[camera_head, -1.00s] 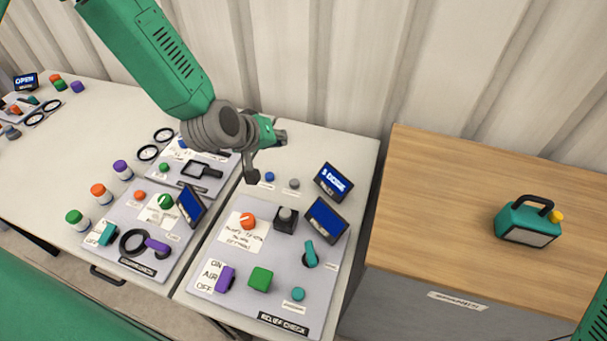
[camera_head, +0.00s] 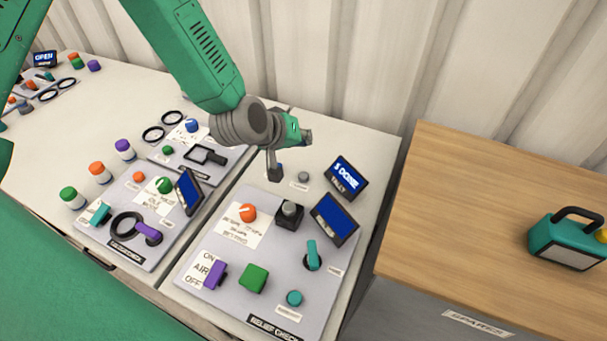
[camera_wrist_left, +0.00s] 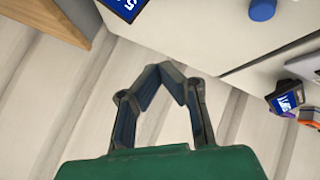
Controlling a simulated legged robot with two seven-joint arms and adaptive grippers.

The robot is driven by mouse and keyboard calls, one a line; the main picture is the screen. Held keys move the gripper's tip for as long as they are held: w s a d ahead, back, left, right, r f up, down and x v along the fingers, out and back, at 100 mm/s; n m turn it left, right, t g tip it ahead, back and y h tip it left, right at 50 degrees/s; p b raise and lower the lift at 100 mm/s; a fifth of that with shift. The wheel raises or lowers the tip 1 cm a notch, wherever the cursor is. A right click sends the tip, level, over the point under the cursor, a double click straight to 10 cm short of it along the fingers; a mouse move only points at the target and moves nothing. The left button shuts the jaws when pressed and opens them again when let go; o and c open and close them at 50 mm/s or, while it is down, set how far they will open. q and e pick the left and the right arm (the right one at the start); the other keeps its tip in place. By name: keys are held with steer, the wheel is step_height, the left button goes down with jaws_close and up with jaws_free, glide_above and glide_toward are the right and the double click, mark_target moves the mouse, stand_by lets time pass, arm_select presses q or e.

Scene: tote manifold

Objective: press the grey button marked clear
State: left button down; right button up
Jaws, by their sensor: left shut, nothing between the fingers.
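My right gripper is not in view.
The right-hand panel (camera_head: 225,285) carries an orange knob (camera_head: 248,213), a black-based grey button (camera_head: 290,214), a tilted screen (camera_head: 335,219) and several other controls. A wooden cabinet (camera_head: 450,230) with a teal lantern (camera_head: 568,240) stands at right. A corrugated wall rises behind.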

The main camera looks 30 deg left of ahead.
mark_target(303, 175)
arm_select(q)
steer(key=f+b, duration=0.4)
steer(key=f, duration=0.1)
steer(key=f+b, duration=0.2)
steer(key=f, duration=0.1)
steer(key=shift+w+a, duration=0.1)
steer(key=shift+a, duration=0.25)
steer(key=shift+d+f+b, duration=0.2)
steer(key=shift+f+b, duration=0.25)
steer(key=shift+d+r, duration=0.1)
steer(key=shift+d, duration=0.15)
steer(key=shift+a, duration=0.35)
steer(key=shift+d, duration=0.25)
steer(key=shift+a, duration=0.1)
steer(key=shift+f, duration=0.45)
